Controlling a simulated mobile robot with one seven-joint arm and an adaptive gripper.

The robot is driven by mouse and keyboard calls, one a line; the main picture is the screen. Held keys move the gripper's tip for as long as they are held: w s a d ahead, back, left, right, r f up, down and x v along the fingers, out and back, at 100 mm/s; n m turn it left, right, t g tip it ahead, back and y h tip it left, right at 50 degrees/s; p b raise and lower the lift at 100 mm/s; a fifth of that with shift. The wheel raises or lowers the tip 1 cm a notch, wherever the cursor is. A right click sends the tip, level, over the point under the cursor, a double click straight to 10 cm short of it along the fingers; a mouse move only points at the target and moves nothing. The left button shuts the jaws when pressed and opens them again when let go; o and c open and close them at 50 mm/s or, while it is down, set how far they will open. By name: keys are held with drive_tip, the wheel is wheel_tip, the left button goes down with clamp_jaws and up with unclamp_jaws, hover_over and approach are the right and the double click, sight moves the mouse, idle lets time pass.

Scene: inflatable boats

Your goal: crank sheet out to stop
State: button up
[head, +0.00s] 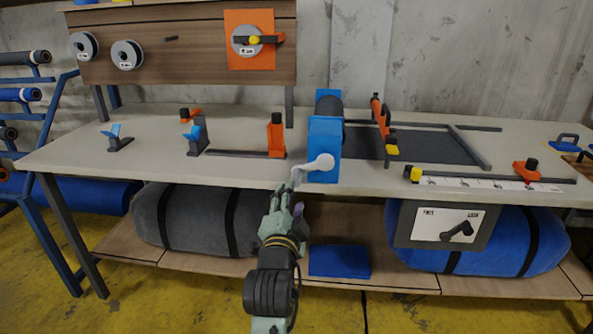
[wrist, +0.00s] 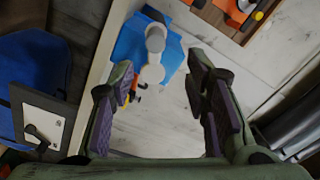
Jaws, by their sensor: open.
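A blue roller housing (head: 324,140) stands at the bench's front edge with a dark roll behind it. A pale grey crank (head: 318,168) is on its front face, its arm angled down to the left. The dark sheet (head: 430,147) lies flat on the bench right of the roll, inside a dark frame. My gripper (head: 290,190) is just below and left of the crank, partly hidden by my own wrist. In the wrist view my gripper (wrist: 160,68) is open, and the crank knob (wrist: 153,74) shows between its fingers. Contact cannot be told.
An orange upright clamp (head: 379,116) stands behind the sheet's near left corner. An orange stop (head: 527,170) sits on a marked rail at the right. A lever panel (head: 446,228) hangs below the bench. Another orange block (head: 276,135) stands left of the housing.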

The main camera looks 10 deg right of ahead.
sight(297, 178)
drive_tip(key=shift+n, duration=0.8)
drive_tip(key=x, duration=0.3)
drive_tip(key=p+x, duration=0.1)
drive_tip(key=x, duration=0.3)
drive_tip(key=p+x, duration=0.1)
drive_tip(key=x, duration=0.3)
drive_tip(key=shift+f, duration=0.4)
drive_tip(key=shift+c, duration=0.2)
clamp_jaws()
